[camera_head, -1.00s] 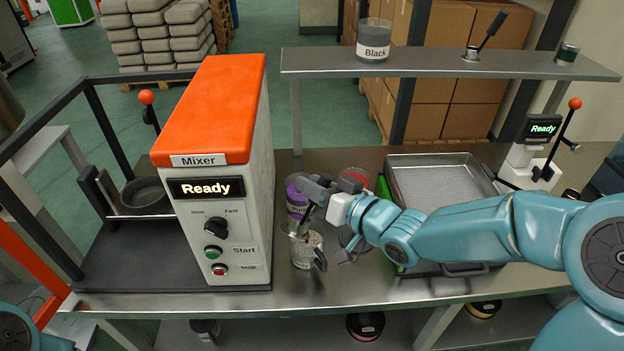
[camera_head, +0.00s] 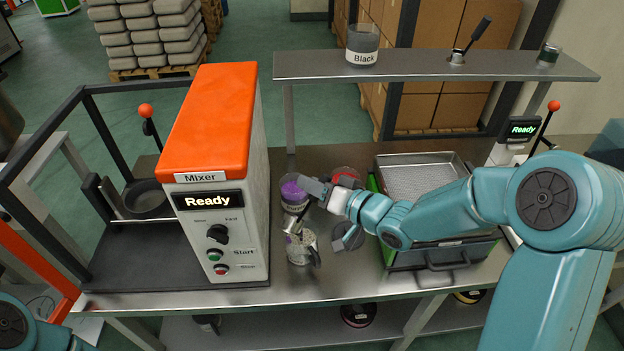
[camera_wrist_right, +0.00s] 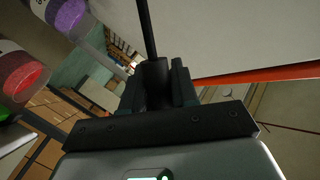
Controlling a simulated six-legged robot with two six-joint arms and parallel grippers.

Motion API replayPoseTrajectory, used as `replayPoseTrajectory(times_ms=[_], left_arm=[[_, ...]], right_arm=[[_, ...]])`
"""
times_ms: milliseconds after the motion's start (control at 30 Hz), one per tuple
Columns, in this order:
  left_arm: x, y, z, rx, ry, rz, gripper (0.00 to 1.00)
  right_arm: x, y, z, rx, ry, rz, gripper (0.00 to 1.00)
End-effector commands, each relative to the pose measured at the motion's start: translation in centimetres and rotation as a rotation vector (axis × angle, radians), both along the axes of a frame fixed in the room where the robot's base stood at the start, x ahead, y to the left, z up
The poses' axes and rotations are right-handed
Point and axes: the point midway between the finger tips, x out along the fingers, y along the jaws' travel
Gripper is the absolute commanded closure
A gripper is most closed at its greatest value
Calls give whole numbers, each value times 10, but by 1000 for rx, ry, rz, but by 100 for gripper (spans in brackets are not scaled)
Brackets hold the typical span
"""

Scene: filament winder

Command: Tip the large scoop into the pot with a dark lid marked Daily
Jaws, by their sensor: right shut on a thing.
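My right gripper (camera_head: 318,193) is shut on the dark handle of a metal scoop (camera_head: 293,224). The scoop hangs tilted low over the mouth of a clear jug (camera_head: 301,250) holding pale speckled granules; I cannot tell whether they touch. What the scoop holds is not visible. In the right wrist view the gripper (camera_wrist_right: 158,85) is closed around the handle, and a thin dark rod (camera_wrist_right: 147,30) runs on ahead. I cannot make out a pot with a dark lid marked Daily. My left gripper is out of view.
The mixer (camera_head: 222,190) stands close left of the scoop. A purple pot (camera_head: 294,192) and a red pot (camera_head: 346,177) stand just behind. The raised shelf (camera_head: 420,66) carries a pot marked Black (camera_head: 362,48) and a small jar (camera_head: 548,55).

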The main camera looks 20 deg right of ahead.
Motion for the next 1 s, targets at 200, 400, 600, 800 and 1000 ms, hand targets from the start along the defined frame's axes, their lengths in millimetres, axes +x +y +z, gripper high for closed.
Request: replayPoseTrajectory(times_ms=[200, 400, 600, 800, 1000], left_arm=[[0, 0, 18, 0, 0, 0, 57], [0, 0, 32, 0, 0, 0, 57], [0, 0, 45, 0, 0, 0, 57], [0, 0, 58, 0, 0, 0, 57], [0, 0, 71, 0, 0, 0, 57]], right_arm=[[4, -6, 1, 54, 40, -1, 100], [8, -11, -1, 107, 79, -1, 100], [12, -16, -4, 164, 120, -1, 100], [16, -22, -9, 229, 170, -1, 100], [20, -28, -14, 302, 223, -2, 100]])
